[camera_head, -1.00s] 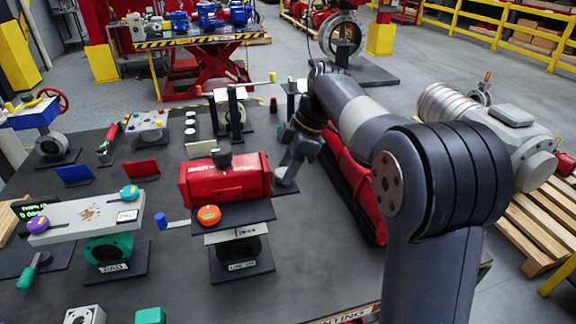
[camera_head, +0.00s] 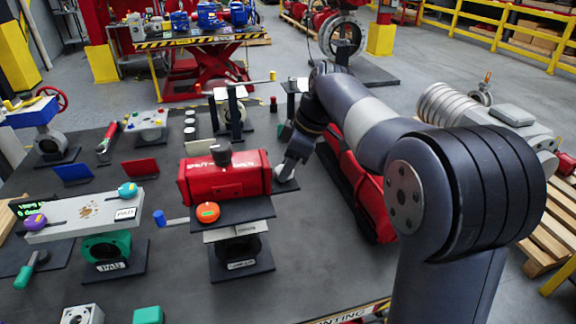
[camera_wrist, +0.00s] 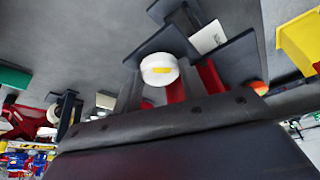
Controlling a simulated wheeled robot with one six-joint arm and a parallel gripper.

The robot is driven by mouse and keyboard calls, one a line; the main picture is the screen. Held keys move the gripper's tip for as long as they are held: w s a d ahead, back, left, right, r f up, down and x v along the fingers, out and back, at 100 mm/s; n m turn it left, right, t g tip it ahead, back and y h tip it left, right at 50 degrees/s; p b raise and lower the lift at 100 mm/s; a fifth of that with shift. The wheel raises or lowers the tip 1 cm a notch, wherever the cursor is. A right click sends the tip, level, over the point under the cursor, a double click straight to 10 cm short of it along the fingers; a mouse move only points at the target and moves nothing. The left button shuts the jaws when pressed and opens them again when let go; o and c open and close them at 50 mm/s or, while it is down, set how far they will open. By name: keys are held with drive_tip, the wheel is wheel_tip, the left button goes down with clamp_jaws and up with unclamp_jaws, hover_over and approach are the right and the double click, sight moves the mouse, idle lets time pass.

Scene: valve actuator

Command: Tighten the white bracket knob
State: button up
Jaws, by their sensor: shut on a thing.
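The red valve actuator (camera_head: 226,178) stands on a black-plated mount on the dark table, with a dark round cap on top and an orange knob (camera_head: 207,212) in front. My gripper (camera_head: 287,172) is at the actuator's right end, its fingers mostly hidden in the head view. In the wrist view the white knob (camera_wrist: 159,69), with a yellow mark on its face, sits between the fingers of my gripper (camera_wrist: 160,84), which is shut on it. Dark bracket plates (camera_wrist: 168,43) and a white label plate lie just beyond the knob.
To the left stands a grey beam with purple and teal knobs (camera_head: 85,214) on a green valve body. A blue-handled lever (camera_head: 160,218) sticks out left of the mount. Red (camera_head: 140,169) and blue plates stand behind. A long red body lies under my arm.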

drive_tip(key=shift+s+m+t, duration=0.1)
drive_tip(key=shift+m+t, duration=0.4)
drive_tip(key=shift+m, duration=0.7)
drive_tip(key=o, duration=1)
